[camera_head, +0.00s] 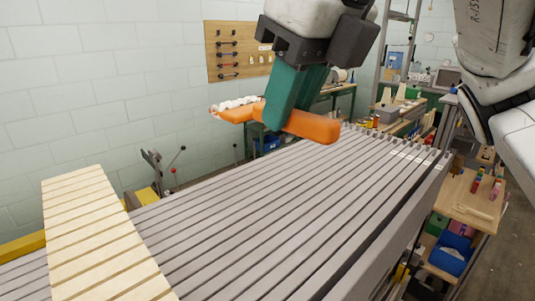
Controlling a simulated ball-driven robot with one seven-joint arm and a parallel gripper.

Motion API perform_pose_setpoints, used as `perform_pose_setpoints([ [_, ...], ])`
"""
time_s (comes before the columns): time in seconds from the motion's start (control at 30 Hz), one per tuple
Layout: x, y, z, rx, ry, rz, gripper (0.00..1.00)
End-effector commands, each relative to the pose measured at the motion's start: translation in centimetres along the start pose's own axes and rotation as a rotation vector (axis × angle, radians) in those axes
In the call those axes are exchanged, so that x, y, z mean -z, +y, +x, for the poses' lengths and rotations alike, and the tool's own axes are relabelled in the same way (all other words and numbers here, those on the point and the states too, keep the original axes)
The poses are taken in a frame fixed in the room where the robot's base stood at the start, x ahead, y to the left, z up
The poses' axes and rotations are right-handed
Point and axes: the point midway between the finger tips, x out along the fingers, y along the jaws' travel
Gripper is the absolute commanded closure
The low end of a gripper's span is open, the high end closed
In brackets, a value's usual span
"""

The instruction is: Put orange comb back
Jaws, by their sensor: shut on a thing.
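My gripper (296,96), with green fingers, is at the upper middle of the head view. It is shut on the orange comb (313,127). The comb is a long orange bar that sticks out on both sides of the fingers. Its middle is hidden behind them. The comb appears held above the grey slatted bed (270,205), near its far edge. Whether it touches anything below cannot be told from this view.
A pale wooden slatted panel (88,225) lies at the left of the bed. A wooden tool board (235,52) hangs on the wall. A side bench (470,205) with small coloured items and a blue bin (451,254) stand at the right. The bed's middle is clear.

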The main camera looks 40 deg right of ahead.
Motion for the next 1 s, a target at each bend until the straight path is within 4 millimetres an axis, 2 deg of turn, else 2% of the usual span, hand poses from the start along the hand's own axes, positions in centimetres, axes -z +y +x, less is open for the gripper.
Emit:
perform_pose_setpoints([
  [0.4,-3.9,-6.5,5.9,-0.003,0.005,0.007,1.00],
  [0.53,-4.0,-7.9,8.6,-0.002,0.004,0.005,1.00],
  [0.7,-4.3,-9.0,10.8,-0.001,0.003,0.004,1.00],
  [0.93,-4.5,-10.0,12.6,0.000,0.003,0.005,1.00],
  [1.0,-4.0,-9.9,13.5,-0.001,0.003,0.004,1.00],
])
